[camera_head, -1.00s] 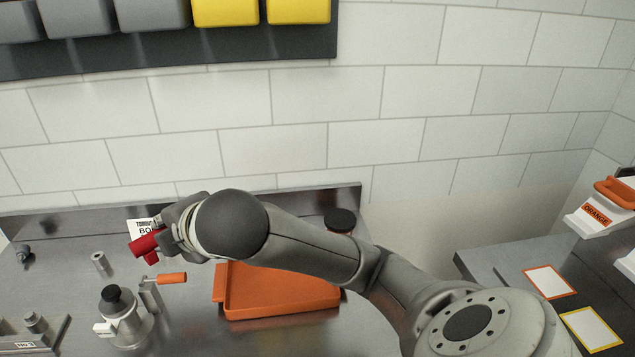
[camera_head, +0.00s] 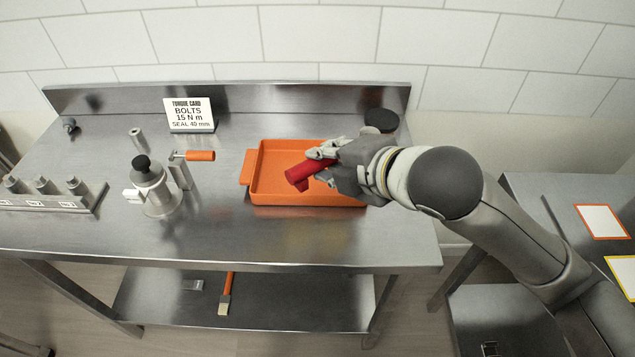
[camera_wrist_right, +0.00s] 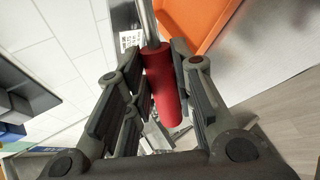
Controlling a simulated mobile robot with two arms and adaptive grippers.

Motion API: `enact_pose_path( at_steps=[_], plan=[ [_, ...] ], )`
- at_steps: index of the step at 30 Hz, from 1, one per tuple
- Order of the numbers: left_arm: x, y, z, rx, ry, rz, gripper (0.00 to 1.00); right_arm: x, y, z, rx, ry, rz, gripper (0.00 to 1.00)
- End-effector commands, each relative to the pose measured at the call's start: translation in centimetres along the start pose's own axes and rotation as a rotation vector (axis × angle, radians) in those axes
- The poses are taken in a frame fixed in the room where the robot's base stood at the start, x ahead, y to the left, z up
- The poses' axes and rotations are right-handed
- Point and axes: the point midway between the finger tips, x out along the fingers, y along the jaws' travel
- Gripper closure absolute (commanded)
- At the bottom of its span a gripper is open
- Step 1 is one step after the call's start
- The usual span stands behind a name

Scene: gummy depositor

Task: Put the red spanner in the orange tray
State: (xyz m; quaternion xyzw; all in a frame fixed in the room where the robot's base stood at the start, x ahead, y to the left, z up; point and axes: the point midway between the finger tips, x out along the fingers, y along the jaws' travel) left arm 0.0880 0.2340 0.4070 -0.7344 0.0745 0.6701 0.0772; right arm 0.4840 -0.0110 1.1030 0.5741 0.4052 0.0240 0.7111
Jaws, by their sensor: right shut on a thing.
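The red spanner (camera_head: 304,172) is in my right gripper (camera_head: 335,160), which is shut on it. In the head view the spanner is over the orange tray (camera_head: 258,197), apparently above its floor; the exact height is hard to tell. In the right wrist view the spanner's red handle (camera_wrist_right: 163,85) lies between the fingers (camera_wrist_right: 160,95), with its metal shaft running up. The orange tray (camera_wrist_right: 200,20) also shows at the top there. My right arm and gripper hide the tray's right part. My left gripper is not in view.
A metal pump-like device (camera_head: 155,190) with an orange-handled crank (camera_head: 200,156) stands left of the tray. A torque card (camera_head: 190,114) and a black-topped round thing (camera_head: 381,121) stand behind. The bench's front right is clear. A brush (camera_head: 226,295) lies on the lower shelf.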

Motion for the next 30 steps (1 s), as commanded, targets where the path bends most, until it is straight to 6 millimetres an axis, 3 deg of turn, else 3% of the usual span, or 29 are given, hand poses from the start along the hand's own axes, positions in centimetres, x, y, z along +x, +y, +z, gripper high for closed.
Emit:
enact_pose_path(
  at_steps=[3,7,18,24,30],
  plan=[
    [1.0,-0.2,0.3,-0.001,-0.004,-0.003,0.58,1.2,-0.9,-2.9,-0.047,0.085,0.011,1.00],
    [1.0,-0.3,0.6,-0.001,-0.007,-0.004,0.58,2.1,-1.2,-3.4,-0.063,0.118,0.012,1.00],
    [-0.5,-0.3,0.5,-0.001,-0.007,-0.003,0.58,8.4,-1.4,3.3,-0.060,0.116,0.010,1.00],
    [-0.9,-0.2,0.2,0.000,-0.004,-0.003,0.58,12.1,-3.6,5.4,-0.061,0.120,0.011,1.00],
    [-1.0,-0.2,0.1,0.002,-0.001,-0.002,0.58,13.6,-4.4,6.5,-0.065,0.119,0.015,1.00]
  ],
)
